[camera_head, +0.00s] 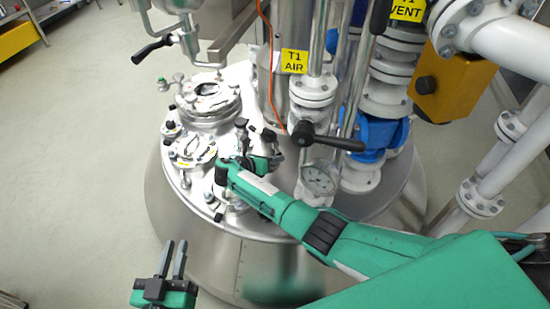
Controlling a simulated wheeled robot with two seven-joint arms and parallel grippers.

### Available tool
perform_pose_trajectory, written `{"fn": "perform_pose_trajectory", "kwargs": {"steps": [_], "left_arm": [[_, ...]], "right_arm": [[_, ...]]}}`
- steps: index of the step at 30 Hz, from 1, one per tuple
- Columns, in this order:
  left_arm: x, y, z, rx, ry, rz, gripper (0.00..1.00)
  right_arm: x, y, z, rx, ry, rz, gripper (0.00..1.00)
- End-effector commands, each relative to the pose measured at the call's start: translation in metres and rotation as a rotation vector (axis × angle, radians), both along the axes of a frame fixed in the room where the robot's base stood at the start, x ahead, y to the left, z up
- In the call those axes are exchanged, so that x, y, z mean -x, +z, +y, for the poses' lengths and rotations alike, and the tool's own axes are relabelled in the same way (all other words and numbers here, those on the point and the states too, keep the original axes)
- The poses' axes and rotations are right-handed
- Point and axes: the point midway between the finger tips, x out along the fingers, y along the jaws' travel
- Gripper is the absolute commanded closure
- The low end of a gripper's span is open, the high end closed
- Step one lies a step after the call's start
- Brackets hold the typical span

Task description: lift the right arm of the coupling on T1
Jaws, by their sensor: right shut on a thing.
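The steel vessel T1 (215,255) fills the middle of the head view, with several fittings on its lid. My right gripper (258,158) reaches in from the right, low over the lid. It is shut on a small part at the coupling, which looks like its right arm. The fingers hide most of this part and of the coupling, so I cannot tell how far the arm is raised. My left gripper (174,260) is at the bottom left, in front of the vessel and apart from it. Its two dark fingers stand apart with nothing between them.
A round manhole cover (208,100) and a clamped sight port (193,151) lie left of my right gripper. A black-handled valve (325,138), a pressure gauge (320,178) and white pipes (480,190) crowd the right. The floor (75,170) at left is clear.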

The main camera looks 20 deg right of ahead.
Motion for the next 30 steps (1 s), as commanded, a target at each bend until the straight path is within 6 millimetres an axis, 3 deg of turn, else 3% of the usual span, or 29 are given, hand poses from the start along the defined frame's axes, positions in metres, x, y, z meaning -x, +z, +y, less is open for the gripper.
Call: {"fn": "perform_pose_trajectory", "kwargs": {"steps": [13, 25, 26, 30], "left_arm": [[0.032, -0.057, -0.003, -0.118, -0.056, 0.367, 0.83], [0.035, -0.062, -0.003, -0.127, -0.062, 0.393, 0.83], [0.035, -0.062, -0.003, -0.127, -0.062, 0.393, 0.83], [0.035, -0.062, -0.003, -0.127, -0.061, 0.393, 0.83]], "right_arm": [[0.003, 0.004, -0.002, 0.043, 0.0, 0.08, 1.0], [0.003, 0.003, -0.002, 0.046, 0.0, 0.085, 1.0], [0.003, 0.004, -0.002, 0.046, 0.0, 0.085, 0.86], [0.003, 0.003, -0.002, 0.046, 0.0, 0.085, 0.83]]}}
